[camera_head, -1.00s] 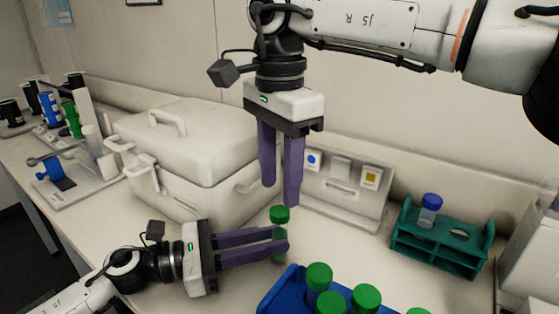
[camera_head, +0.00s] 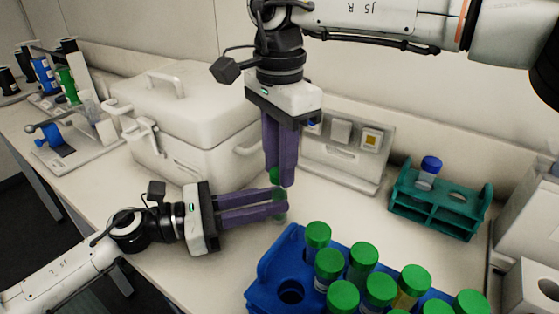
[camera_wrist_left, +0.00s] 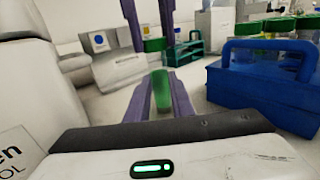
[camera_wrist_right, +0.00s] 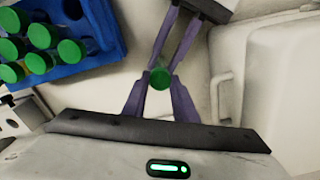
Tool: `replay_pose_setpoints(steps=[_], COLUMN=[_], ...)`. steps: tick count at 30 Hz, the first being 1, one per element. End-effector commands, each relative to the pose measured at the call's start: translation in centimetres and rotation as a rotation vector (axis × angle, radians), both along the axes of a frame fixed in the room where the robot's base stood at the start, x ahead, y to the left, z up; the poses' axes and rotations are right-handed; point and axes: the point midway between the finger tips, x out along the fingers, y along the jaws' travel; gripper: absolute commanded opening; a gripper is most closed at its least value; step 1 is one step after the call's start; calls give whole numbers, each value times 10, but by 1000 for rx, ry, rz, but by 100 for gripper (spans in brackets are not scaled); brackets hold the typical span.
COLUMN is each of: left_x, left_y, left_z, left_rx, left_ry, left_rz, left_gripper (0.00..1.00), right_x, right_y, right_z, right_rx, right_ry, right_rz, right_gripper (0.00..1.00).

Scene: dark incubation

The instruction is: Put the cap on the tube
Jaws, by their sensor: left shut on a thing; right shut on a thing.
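My left gripper (camera_head: 283,202) comes in level from the left and is shut on a clear, greenish tube (camera_wrist_left: 161,92), which stands upright between its fingers. My right gripper (camera_head: 280,181) points down from above and is shut on a green cap (camera_head: 275,175). The cap is directly above the tube; it also shows between the right fingertips in the left wrist view (camera_wrist_left: 155,45) and from above in the right wrist view (camera_wrist_right: 160,78). Fingers partly hide cap and tube in the head view. I cannot tell whether the cap touches the tube's rim.
A blue rack (camera_head: 262,270) with several green-capped tubes stands at the front, right of my left gripper. A teal rack (camera_head: 440,215) with a blue-capped tube (camera_head: 429,170) is at the right. A white cooler box (camera_head: 180,120) stands close behind the grippers.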

Motion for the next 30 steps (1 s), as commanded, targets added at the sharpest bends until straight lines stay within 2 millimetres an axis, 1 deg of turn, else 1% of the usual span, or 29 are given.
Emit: replay_pose_setpoints(steps=[3,5,8,27,30], left_x=[0,0,0,0,0], left_y=[0,0,0,0,0], left_z=[0,0,0,0,0], left_rx=[0,0,0,0,0], left_ry=[0,0,0,0,0], left_rz=[0,0,0,0,0], left_gripper=[0,0,0,0,0], right_x=[0,0,0,0,0], right_y=[0,0,0,0,0], right_z=[0,0,0,-1,-1], right_rx=[1,1,1,1,1], right_ry=[-1,-1,0,1,1], right_rz=[-13,-53,-199,-1627,-1826], right_gripper=[0,0,0,0,0])
